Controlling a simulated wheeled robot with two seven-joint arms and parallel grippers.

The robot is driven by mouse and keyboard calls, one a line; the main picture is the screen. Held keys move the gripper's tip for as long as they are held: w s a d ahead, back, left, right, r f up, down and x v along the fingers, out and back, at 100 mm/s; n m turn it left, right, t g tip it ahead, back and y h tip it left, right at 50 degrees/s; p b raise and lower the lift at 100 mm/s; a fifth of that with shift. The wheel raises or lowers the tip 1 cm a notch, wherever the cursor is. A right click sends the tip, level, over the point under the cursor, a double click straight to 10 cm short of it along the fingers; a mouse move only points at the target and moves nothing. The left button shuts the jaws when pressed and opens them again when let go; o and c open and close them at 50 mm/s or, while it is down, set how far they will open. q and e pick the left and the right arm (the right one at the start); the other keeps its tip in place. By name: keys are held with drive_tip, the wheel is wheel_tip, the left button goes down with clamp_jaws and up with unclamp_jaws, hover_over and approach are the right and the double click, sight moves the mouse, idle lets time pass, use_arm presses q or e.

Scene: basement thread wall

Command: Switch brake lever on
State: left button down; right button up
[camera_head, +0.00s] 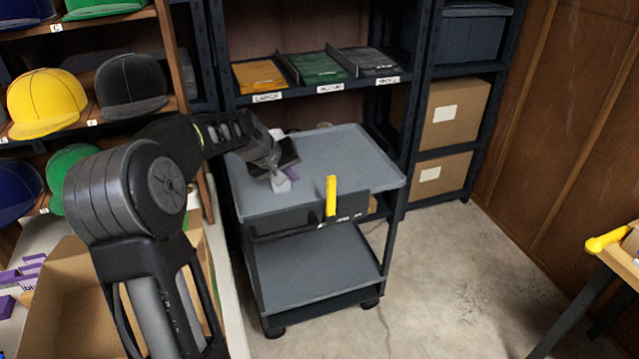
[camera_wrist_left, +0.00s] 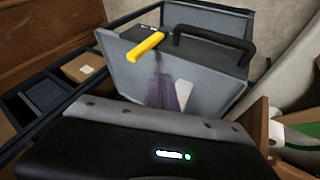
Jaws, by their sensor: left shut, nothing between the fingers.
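The brake lever (camera_head: 331,196) is a yellow handle at the front edge of the grey two-shelf cart (camera_head: 355,150). It stands upright beside a dark panel with small white lettering. In the left wrist view the lever (camera_wrist_left: 146,46) shows near the upper middle, next to the black push handle (camera_wrist_left: 215,40). My left gripper (camera_head: 284,183) is over the left part of the cart top, left of the lever and apart from it. It is shut and empty, with its pale fingertips low toward the tray. In the wrist view its fingers (camera_wrist_left: 172,95) look blurred. My right gripper is not in view.
A dark shelf unit with labelled trays (camera_head: 320,67) stands behind the cart. Caps (camera_head: 47,102) fill the left shelves, and an open cardboard box (camera_head: 75,290) stands below. A wooden table with a yellow handle (camera_head: 607,240) is at the right. The floor right of the cart is clear.

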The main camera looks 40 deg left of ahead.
sight(331, 200)
use_arm(q)
drive_tip(key=w+d+f+p, duration=0.2)
drive_tip(key=w+f, duration=0.5)
drive_tip(key=w, duration=0.2)
drive_tip(key=shift+f+p, duration=0.3)
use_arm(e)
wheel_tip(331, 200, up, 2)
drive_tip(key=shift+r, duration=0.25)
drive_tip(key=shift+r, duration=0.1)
